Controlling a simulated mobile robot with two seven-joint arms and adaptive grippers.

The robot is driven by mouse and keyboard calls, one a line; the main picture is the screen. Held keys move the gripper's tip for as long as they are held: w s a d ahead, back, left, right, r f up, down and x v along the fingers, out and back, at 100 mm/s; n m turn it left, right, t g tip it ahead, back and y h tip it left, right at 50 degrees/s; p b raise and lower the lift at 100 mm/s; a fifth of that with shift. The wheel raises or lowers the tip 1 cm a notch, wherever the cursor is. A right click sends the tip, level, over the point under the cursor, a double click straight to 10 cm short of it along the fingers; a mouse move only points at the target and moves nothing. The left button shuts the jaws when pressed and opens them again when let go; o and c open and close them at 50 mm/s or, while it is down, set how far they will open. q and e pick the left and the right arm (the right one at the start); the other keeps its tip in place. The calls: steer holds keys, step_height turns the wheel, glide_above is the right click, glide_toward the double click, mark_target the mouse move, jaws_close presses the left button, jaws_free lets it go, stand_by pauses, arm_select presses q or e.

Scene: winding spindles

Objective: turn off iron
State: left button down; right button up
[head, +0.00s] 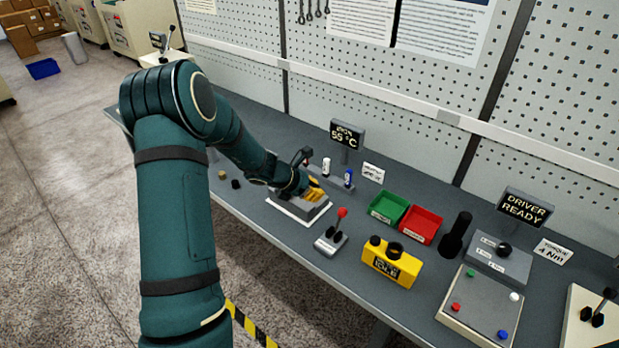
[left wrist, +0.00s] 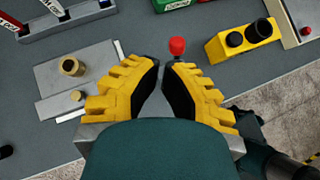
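A lever with a red ball knob (head: 342,213) stands upright on a small grey base (head: 330,243). In the left wrist view the red knob (left wrist: 177,46) lies just beyond my fingertips, apparently not gripped. My left gripper (head: 318,191) is over a grey block on a pale plate (head: 284,207). In the left wrist view its yellow fingers (left wrist: 162,66) are slightly apart and empty. Which control belongs to the iron is unclear. My right gripper is out of view.
To the right are a green bin (head: 388,208), a red bin (head: 421,225), a yellow box (head: 391,262) with black knobs, and a panel with coloured buttons (head: 480,306). A rack with small bottles (head: 348,177) stands behind my left gripper. A pegboard wall closes the back.

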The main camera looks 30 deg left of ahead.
arm_select(q)
steer(key=r, duration=0.1)
steer(key=a+r, duration=0.1)
steer(key=r, duration=0.1)
steer(key=shift+s+a+r, duration=0.15)
steer(key=shift+s+r, duration=0.05)
steer(key=shift+r, duration=0.05)
steer(key=shift+s, duration=0.1)
steer(key=s+d+f+m+g+y, duration=0.1)
steer(key=s+d+f+m+g, duration=0.2)
steer(key=s+d+f+m, duration=0.5)
steer(key=s+d+f+m+g, duration=0.4)
steer(key=s+f, duration=0.2)
steer(key=f, duration=0.4)
steer(key=s+d+f+m+g, duration=0.1)
steer(key=s+d+f+m, duration=0.2)
steer(key=s+d+m, duration=0.4)
steer(key=s+d+f+m, duration=0.2)
steer(key=s+d+m, duration=0.4)
steer(key=s+m, duration=0.1)
steer(key=w+d+f+m+t+b, duration=0.1)
steer(key=w+d+f+t+b, duration=0.1)
steer(key=w+f+b, duration=0.4)
steer(key=w+b, duration=0.1)
steer(key=b, duration=0.3)
steer(key=shift+d+m+b, duration=0.2)
steer(key=shift+m+b, duration=0.1)
steer(key=shift+m, duration=0.1)
